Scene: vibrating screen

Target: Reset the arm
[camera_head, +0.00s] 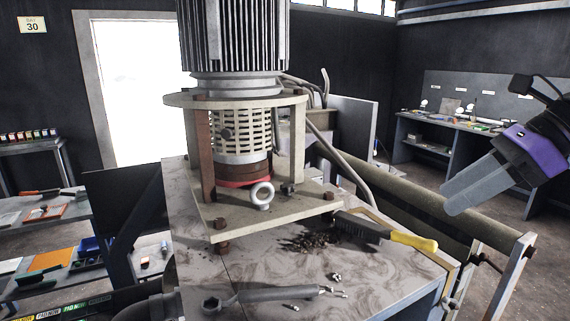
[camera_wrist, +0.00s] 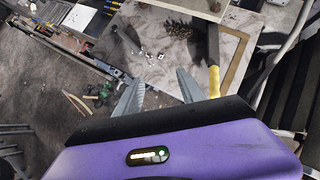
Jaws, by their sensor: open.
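My gripper (camera_head: 462,197) is at the right of the head view, a purple body with grey fingers, held in the air to the right of the vibrating screen's table (camera_head: 330,282). In the wrist view my gripper (camera_wrist: 157,90) shows two grey fingers spread apart with nothing between them. The motor and its frame (camera_head: 237,130) stand upright on the table. A brush (camera_head: 385,232) with a yellow handle lies on the tabletop beside a pile of dark debris (camera_head: 322,241). In the wrist view the brush handle (camera_wrist: 214,80) shows to the right of the fingers.
A wrench-like tool (camera_head: 265,295) and small metal pieces (camera_head: 336,277) lie near the table's front. A long beige rail (camera_head: 430,205) runs below my gripper. A workbench (camera_head: 455,130) stands at the back right, and shelves (camera_head: 45,215) with tools at the left. Floor shows at the right.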

